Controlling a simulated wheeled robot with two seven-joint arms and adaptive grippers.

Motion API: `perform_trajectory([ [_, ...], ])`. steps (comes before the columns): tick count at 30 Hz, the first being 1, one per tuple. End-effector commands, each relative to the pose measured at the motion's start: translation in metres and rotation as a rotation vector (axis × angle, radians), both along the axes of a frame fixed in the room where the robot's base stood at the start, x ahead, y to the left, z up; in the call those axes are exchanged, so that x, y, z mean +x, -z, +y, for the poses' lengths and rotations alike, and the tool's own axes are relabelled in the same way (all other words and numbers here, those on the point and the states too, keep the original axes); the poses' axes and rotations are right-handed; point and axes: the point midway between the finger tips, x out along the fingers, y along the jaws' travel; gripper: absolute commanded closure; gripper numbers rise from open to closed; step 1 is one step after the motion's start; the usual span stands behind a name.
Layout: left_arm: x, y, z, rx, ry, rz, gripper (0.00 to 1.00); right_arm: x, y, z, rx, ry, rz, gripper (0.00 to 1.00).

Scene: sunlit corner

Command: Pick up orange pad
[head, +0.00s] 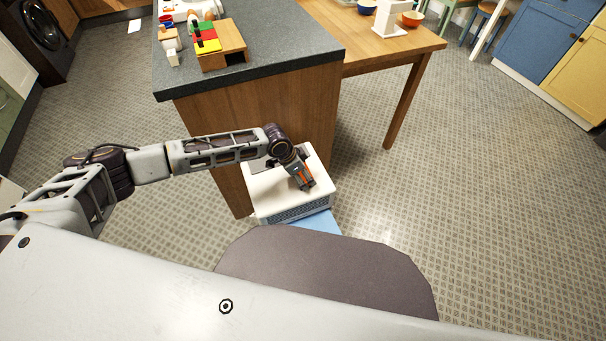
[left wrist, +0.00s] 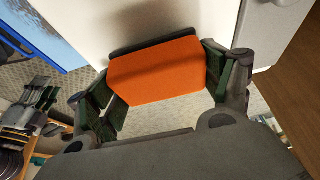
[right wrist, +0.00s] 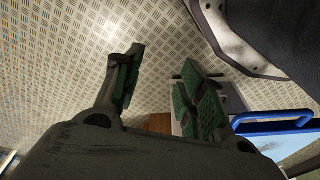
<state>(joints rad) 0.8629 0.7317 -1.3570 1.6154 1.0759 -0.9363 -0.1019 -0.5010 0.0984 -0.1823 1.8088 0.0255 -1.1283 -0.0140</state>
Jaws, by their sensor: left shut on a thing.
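The orange pad (left wrist: 158,70) is between the fingers of my left gripper (left wrist: 168,85), which is shut on it in the left wrist view. In the head view my left gripper (head: 305,183) is over the white box-like unit (head: 262,208) beside the counter, and only a sliver of orange shows there. A dark strip (left wrist: 155,44) lies along the pad's far edge. I cannot tell whether the pad touches the white surface. My right gripper (right wrist: 160,85) is open and empty over the floor in the right wrist view; it does not show in the head view.
The wooden counter (head: 215,105) with a dark top stands just behind the white unit. A wooden table (head: 400,52) joins it at right. A blue panel (head: 318,222) is at the unit's front. The patterned floor (head: 480,200) at right is clear.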

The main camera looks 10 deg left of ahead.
Motion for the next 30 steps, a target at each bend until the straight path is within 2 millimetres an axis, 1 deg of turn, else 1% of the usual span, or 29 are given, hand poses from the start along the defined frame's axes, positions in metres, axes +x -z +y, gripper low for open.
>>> perform_trajectory([
  [4, 0.000, -0.013, 0.000, -0.001, 0.001, -0.001, 0.42, 0.000, 0.008, -0.002, -0.003, 0.002, -0.004, 0.60],
  [9, 0.000, -0.033, 0.000, -0.002, 0.000, -0.001, 0.42, -0.005, 0.028, -0.009, -0.011, 0.006, -0.004, 0.60],
  [15, 0.000, -0.059, 0.000, -0.002, 0.000, -0.001, 0.42, -0.008, 0.045, -0.014, -0.017, 0.008, -0.014, 0.60],
  [21, 0.000, -0.081, 0.000, -0.002, 0.000, -0.001, 0.42, -0.013, 0.058, -0.018, -0.021, 0.010, -0.021, 0.60],
  [25, 0.000, -0.089, 0.000, -0.001, 0.000, -0.001, 0.42, -0.014, 0.064, -0.020, -0.023, 0.010, -0.024, 0.60],
  [30, 0.000, -0.093, 0.000, -0.001, 0.000, -0.001, 0.42, -0.015, 0.066, -0.021, -0.023, 0.012, -0.027, 0.60],
])
